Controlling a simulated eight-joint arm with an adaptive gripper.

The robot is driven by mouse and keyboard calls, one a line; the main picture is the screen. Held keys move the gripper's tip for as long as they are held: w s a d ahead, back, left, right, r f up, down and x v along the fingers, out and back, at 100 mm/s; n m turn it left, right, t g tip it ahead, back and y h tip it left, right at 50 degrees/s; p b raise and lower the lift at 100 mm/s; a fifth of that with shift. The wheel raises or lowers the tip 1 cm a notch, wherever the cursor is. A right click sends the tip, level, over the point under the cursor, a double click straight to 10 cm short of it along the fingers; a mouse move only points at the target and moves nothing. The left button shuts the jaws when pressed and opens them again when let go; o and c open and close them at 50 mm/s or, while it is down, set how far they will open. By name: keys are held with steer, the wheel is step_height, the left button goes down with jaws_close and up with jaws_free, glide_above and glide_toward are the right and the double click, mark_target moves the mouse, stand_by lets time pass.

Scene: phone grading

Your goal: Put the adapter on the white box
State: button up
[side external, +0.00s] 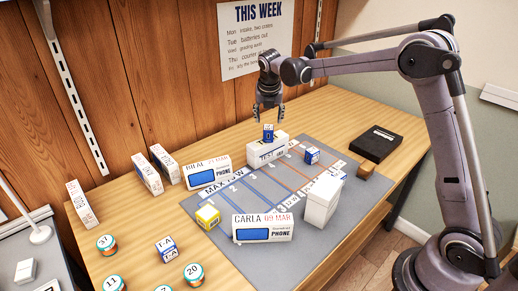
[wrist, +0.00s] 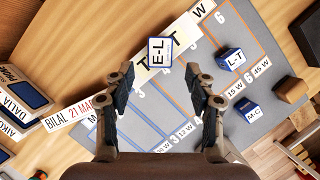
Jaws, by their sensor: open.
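A small blue-and-white cube marked E-L (side external: 268,132), which looks like the adapter, rests on top of a white box (side external: 266,155) at the back edge of the grey mat. In the wrist view the E-L cube (wrist: 160,52) lies ahead of my fingertips, with the white box (wrist: 203,13) under it. My gripper (side external: 269,108) is open just above the cube, its fingers apart from it. In the wrist view my gripper (wrist: 165,88) shows nothing between its fingers. Similar cubes marked L-T (wrist: 231,58) and M-C (wrist: 252,113) sit on the mat.
The grey mat (side external: 222,232) has printed lanes. A BILAL phone box (side external: 207,173) stands behind left. A black case (side external: 376,143) lies right. Round tins (side external: 107,244) stand front left.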

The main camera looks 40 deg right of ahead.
steer(key=s+a+r+m+t, duration=0.1)
steer(key=s+a+r+m, duration=0.4)
steer(key=s+r+m, duration=0.4)
steer(key=s+a+f+m+t+y, duration=0.1)
steer(key=s+a+f+m, duration=0.2)
steer(key=s+m, duration=0.6)
steer(key=s+a+f+m+t+y, duration=0.2)
steer(key=s+a+f+m, duration=0.1)
steer(key=s+m, duration=0.6)
steer(key=s, duration=0.3)
